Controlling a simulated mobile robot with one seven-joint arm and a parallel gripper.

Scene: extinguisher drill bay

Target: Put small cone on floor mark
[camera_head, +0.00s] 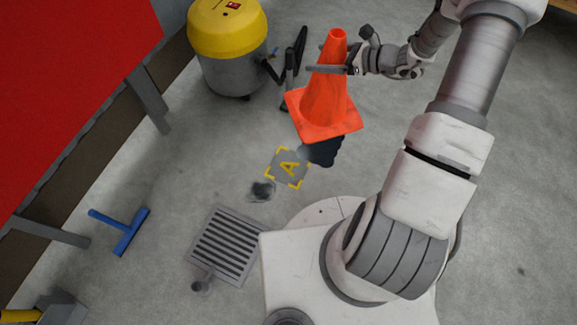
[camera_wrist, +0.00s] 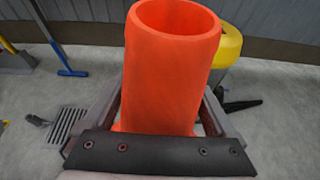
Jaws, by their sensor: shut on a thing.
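The small orange cone (camera_head: 324,97) is upright in my gripper (camera_head: 330,69), with its square base off the floor. My gripper is shut on the upper part of the cone. In the wrist view the cone's open top (camera_wrist: 172,60) fills the middle, with a finger on each side. The floor mark (camera_head: 288,167), yellow corner brackets around a yellow letter A, lies on the concrete, below and left of the cone in the head view. The floor mark is not visible in the wrist view.
A yellow and grey vacuum drum (camera_head: 230,50) stands behind, with a black hose and nozzle near the cone. A floor drain grate (camera_head: 227,244), a dark stain (camera_head: 262,190) and a blue squeegee (camera_head: 126,231) lie left of the mark.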

